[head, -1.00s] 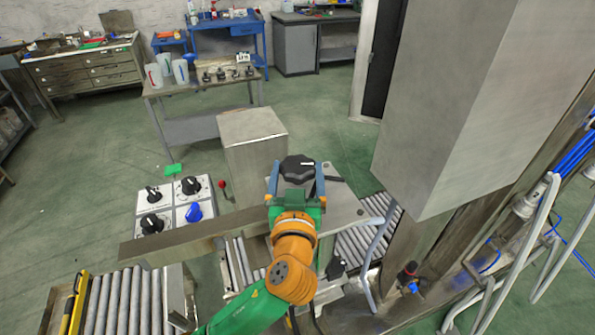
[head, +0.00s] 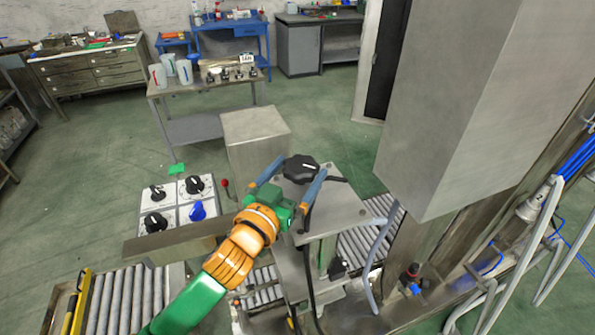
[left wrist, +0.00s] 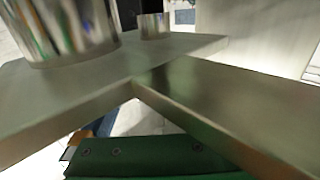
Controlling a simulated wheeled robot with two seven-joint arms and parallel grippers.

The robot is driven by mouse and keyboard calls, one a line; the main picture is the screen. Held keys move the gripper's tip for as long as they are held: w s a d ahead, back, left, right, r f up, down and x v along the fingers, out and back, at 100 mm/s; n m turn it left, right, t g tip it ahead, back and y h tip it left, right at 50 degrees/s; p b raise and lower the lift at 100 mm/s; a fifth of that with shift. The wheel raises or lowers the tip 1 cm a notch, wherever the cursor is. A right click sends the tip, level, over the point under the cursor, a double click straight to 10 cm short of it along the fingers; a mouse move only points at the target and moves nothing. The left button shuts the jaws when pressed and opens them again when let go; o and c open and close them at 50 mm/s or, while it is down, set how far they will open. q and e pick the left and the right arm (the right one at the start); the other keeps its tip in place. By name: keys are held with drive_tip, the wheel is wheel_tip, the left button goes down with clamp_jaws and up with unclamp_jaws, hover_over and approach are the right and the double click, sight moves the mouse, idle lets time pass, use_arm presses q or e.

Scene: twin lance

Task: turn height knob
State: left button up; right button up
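A black lobed knob (head: 301,168) sits above the grey top plate (head: 345,212) of the machine in the middle of the head view. My left gripper (head: 303,166) reaches it from the lower left, tilted to the right, with its two blue fingers spread wide on either side of the knob. I cannot tell whether the fingertips touch it. In the left wrist view, part of the green gripper body (left wrist: 150,160) shows at the bottom, below blurred metal plates and a shiny cylinder (left wrist: 68,28). My right gripper is out of view.
A white panel with black knobs and a blue knob (head: 198,210) lies left of the machine. A flat metal bar (head: 160,245) runs beside my arm. Roller conveyors (head: 125,295) lie low in front. A big grey box column (head: 450,100) stands close on the right.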

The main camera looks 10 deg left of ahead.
sight(293, 181)
use_arm(q)
drive_tip(key=b+v, duration=0.1)
drive_tip(key=v, duration=0.1)
drive_tip(key=b+v, duration=0.1)
drive_tip(key=v, duration=0.1)
drive_tip(key=shift+s+f, duration=0.25)
drive_tip(key=shift+s, duration=0.1)
drive_tip(key=shift+s+a+r+p, duration=0.25)
drive_tip(key=shift+s+r+p, duration=0.15)
drive_tip(key=shift+s+p, duration=0.25)
drive_tip(key=shift+s+a+p, duration=0.15)
drive_tip(key=shift+s+p, duration=0.2)
drive_tip(key=shift+s, duration=0.25)
drive_tip(key=shift+f, duration=0.1)
drive_tip(key=shift+w, duration=0.15)
